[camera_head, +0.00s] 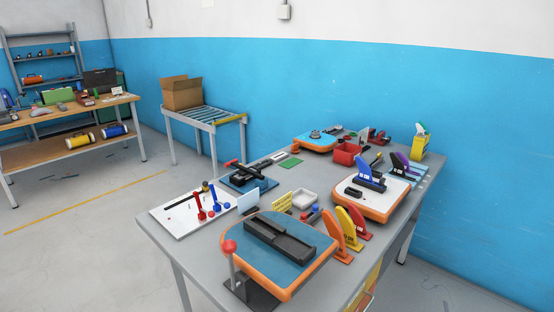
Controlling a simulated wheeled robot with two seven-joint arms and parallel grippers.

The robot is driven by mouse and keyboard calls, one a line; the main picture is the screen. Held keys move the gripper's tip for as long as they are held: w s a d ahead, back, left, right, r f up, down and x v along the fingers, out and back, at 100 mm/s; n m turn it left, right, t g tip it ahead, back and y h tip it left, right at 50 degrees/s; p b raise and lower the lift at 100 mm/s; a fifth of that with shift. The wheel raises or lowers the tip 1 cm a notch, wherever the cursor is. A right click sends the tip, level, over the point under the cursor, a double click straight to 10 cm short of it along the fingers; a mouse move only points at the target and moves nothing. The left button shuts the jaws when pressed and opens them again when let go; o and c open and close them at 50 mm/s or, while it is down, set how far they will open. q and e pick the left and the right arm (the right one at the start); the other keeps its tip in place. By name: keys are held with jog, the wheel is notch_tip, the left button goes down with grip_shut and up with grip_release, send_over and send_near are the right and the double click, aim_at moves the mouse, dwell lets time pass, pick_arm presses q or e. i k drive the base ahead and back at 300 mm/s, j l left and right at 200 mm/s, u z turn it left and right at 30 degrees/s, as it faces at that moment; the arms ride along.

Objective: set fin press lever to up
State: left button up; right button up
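A lever with a red ball knob (230,247) stands nearly upright at the table's front corner. Its grey rod rises from a dark base plate (262,295) beside a blue board with an orange edge (298,238). A long dark box-like fixture (279,240) lies on that board. Farther back, a black clamp-like device (247,174) on a blue base has a red-tipped handle (231,163) pointing left. I cannot tell for sure which of these is the fin press. Neither of my grippers is in view.
Orange, yellow and red fins (341,236) stand right of the front board. A white panel with red and blue pegs (182,213) lies left. A white-topped board (384,192) and red bin (346,153) lie farther back. Floor left of the table is clear.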

aim_at(245, 171)
jog(key=z, duration=0.35)
jog(key=i+j+z, duration=0.1)
jog(key=j+z, duration=0.15)
jog(key=z, duration=0.2)
jog(key=j+z, duration=0.25)
jog(key=z, duration=0.2)
jog(key=j+z, duration=0.3)
jog(key=z, duration=0.2)
jog(key=j+z, duration=0.1)
jog(key=j, duration=0.3)
jog(key=k+j+z, duration=0.1)
jog(key=j, duration=0.3)
jog(key=k+j+z, duration=0.1)
jog(key=j, duration=0.25)
jog(key=k+j+z, duration=0.1)
jog(key=j, duration=0.3)
jog(key=k+j+z, duration=0.1)
jog(key=j, duration=0.25)
jog(key=k+j+z, duration=0.1)
jog(key=k+j, duration=0.15)
jog(key=k+j+z, duration=0.1)
jog(key=j, duration=0.35)
jog(key=i+j, duration=0.1)
jog(key=j, duration=0.25)
jog(key=i+j, duration=0.1)
jog(key=j, duration=0.25)
